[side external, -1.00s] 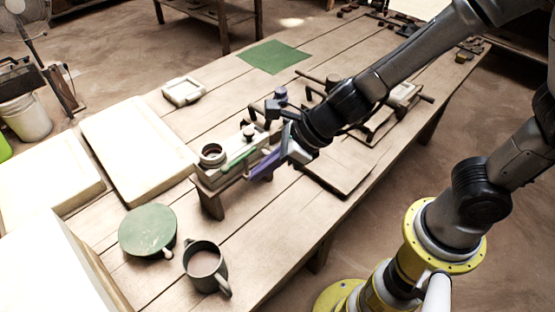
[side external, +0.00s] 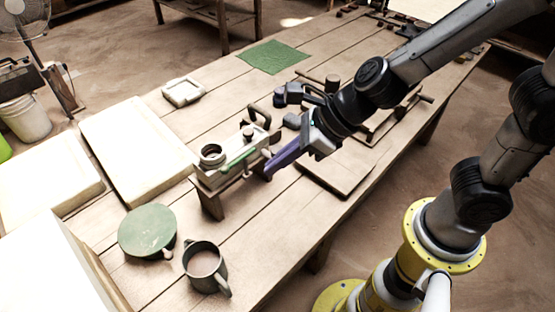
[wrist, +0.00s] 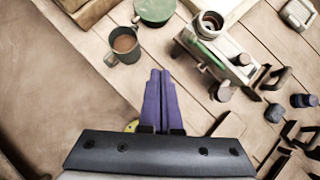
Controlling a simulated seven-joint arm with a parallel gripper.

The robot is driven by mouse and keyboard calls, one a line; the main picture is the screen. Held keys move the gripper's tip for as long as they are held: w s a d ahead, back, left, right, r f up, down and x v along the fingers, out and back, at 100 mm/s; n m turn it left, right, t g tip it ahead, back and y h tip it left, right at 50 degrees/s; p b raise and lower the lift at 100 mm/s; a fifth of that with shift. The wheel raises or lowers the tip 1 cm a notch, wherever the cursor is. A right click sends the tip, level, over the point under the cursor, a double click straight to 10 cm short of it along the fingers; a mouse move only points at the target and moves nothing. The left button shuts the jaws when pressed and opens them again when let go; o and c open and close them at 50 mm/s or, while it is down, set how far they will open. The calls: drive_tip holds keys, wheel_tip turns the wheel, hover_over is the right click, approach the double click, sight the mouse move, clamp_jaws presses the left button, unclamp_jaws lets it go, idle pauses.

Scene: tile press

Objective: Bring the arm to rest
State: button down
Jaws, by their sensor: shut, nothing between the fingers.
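My gripper (side external: 270,174) has purple fingers and hangs above the wooden bench (side external: 250,235), just right of the tile press stand in the side view. In the wrist view its two purple fingers (wrist: 157,76) lie side by side, closed with nothing between them. The press stand (side external: 228,172) is a pale block on wooden legs with a round collar and a green strip. It also shows at the upper right of the wrist view (wrist: 215,48), apart from the fingers there.
A grey mug (side external: 205,270) with brown contents and a round green lidded pot (side external: 147,231) stand at the bench's near end. White slabs (side external: 135,150) lie at the left. A green sheet (side external: 273,57) lies farther back. A wooden board (side external: 338,172) lies below my wrist.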

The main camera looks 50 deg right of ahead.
drive_tip(key=s+d+r+n+t, duration=0.2)
drive_tip(key=d+r+n+t, duration=0.1)
drive_tip(key=d+r+n, duration=0.55)
drive_tip(key=s+d+f+n+g+h, duration=0.1)
drive_tip(key=s+d+n+g+h, duration=0.2)
drive_tip(key=s+d+n, duration=0.8)
drive_tip(key=n+h, duration=0.2)
drive_tip(key=n, duration=0.6)
drive_tip(key=shift+s+n, duration=0.1)
drive_tip(key=shift+n, duration=0.15)
